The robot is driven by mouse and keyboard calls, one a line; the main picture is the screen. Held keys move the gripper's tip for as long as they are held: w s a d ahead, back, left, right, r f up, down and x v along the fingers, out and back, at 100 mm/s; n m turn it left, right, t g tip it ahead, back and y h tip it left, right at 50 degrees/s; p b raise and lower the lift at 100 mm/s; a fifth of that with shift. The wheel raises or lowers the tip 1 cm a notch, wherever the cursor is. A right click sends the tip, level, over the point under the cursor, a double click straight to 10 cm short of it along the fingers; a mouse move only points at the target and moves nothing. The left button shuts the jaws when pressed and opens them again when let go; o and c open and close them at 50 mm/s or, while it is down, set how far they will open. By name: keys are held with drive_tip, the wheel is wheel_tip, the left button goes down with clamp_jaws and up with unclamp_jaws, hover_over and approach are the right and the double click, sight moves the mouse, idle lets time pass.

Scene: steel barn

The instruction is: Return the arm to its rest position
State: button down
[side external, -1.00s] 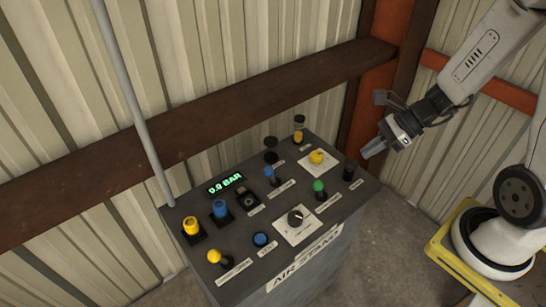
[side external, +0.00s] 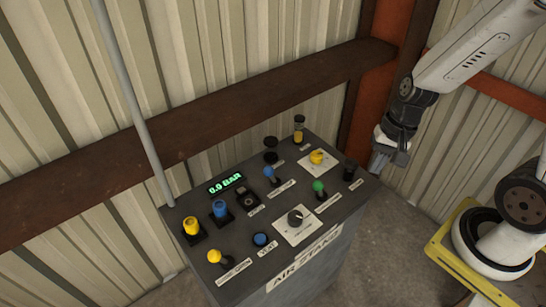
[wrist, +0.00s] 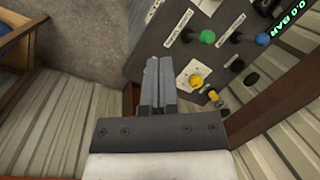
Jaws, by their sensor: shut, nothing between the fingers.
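My gripper (side external: 379,164) is shut and empty. I cannot tell the exact gap between fingertips and panel.
The panel carries several knobs and buttons and a green display reading 0.0 BAR (side external: 226,183). A brown beam (side external: 200,133) crosses the corrugated wall behind it. A grey pipe (side external: 130,95) stands at the left. Open floor (side external: 385,240) lies right of the panel.

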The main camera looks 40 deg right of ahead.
drive_tip(key=w+n+h, duration=0.1)
drive_tip(key=n, duration=0.2)
drive_tip(key=w+r+n+t+h, duration=0.1)
drive_tip(key=n, duration=0.2)
drive_tip(key=w+a+r+n, duration=0.1)
drive_tip(key=n, duration=0.2)
drive_tip(key=shift+n+t+h, duration=0.3)
drive_tip(key=shift+t+h, duration=0.1)
idle(0.4)
